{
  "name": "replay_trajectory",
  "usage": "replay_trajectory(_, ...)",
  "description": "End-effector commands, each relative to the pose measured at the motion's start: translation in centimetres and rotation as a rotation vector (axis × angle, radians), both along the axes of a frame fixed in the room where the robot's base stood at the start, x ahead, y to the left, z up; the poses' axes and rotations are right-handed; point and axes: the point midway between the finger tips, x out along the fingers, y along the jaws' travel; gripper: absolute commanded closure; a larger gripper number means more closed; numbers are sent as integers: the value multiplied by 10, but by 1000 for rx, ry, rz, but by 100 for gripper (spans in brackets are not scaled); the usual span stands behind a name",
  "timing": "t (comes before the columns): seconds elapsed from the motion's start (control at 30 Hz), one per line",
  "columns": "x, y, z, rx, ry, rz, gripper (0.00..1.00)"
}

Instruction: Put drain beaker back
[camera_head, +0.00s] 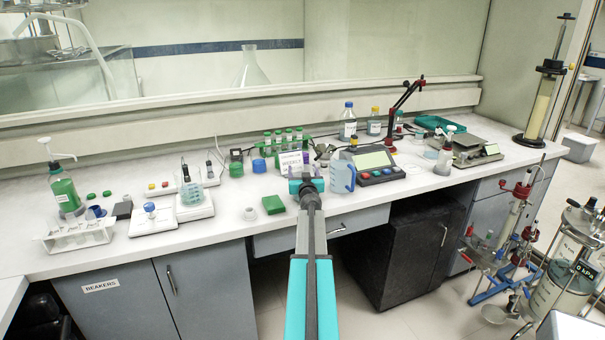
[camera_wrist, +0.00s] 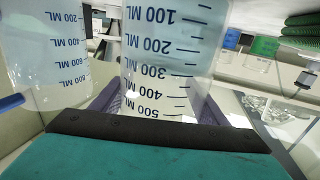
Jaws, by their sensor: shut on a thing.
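The image there is inverted, so the marks read upside down. In the head view my gripper and wrist hide most or all of this beaker. A second marked vessel, seemingly the jug (camera_wrist: 45,50), stands close to the left in the wrist view.
A "WEEKLY" sign (camera_head: 290,160) and a green tube rack (camera_head: 284,140) stand behind my gripper. Bare bench shows at front left.

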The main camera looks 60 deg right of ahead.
Motion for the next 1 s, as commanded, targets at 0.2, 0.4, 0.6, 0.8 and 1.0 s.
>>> replay_trajectory(0.2, 0, 0, -1, -1, -1, 0, 90)
replay_trajectory(0.4, -1, 0, -3, 0, 0, -1, 14)
replay_trajectory(0.6, -1, -1, -3, 0, 0, -1, 14)
replay_trajectory(0.8, -1, -1, 0, 0, 0, -1, 14)
replay_trajectory(1.0, -7, 6, 0, 1, -1, -2, 14)
